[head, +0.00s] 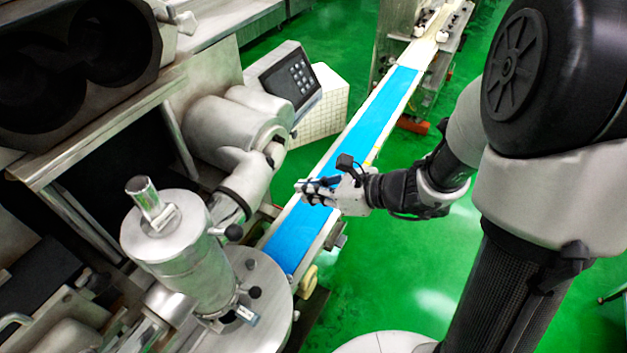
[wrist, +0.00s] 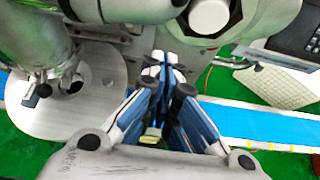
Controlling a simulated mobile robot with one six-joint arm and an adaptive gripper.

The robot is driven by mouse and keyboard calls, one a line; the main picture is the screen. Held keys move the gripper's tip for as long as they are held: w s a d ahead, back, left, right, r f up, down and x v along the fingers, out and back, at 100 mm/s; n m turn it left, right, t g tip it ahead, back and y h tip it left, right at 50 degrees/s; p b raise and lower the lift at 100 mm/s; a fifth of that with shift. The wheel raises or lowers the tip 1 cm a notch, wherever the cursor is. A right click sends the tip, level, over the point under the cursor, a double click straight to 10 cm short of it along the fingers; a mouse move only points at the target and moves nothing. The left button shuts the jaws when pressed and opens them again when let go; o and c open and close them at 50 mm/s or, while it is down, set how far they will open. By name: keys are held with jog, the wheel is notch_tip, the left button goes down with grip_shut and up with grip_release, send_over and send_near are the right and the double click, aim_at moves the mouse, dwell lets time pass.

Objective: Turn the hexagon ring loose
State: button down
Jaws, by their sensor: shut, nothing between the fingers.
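My gripper (head: 306,188) is shut and empty above the blue conveyor belt, to the right of the machine's pipework. In the wrist view its fingertips (wrist: 165,63) are together at the picture's middle, apart from the pipework above them. In the head view a pipe fitting (head: 272,153) sits at the end of the metal housing.
A blue conveyor belt (head: 297,236) runs below my gripper. A steel cylinder (head: 180,250) stands over a round metal plate (head: 262,290) at the lower left. A control panel (head: 290,82) is behind the pipework. Green floor on the right is mostly clear.

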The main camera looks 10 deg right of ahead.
aim_at(266, 161)
jog(key=b+x, duration=0.1)
jog(key=x, duration=0.7)
jog(key=r, duration=0.2)
jog(key=r+p, duration=0.1)
jog(key=r, duration=0.1)
jog(key=shift+w+r, duration=0.1)
jog(key=shift+w, duration=0.25)
jog(key=shift+d+r, duration=0.1)
jog(key=r+p, duration=0.1)
jog(key=p, duration=0.2)
jog(key=shift+w+r+m+g, duration=0.15)
jog(key=shift+r+m+g, duration=0.05)
jog(key=shift+m+g, duration=0.1)
jog(key=shift+f+y, duration=0.1)
jog(key=shift+y, duration=0.2)
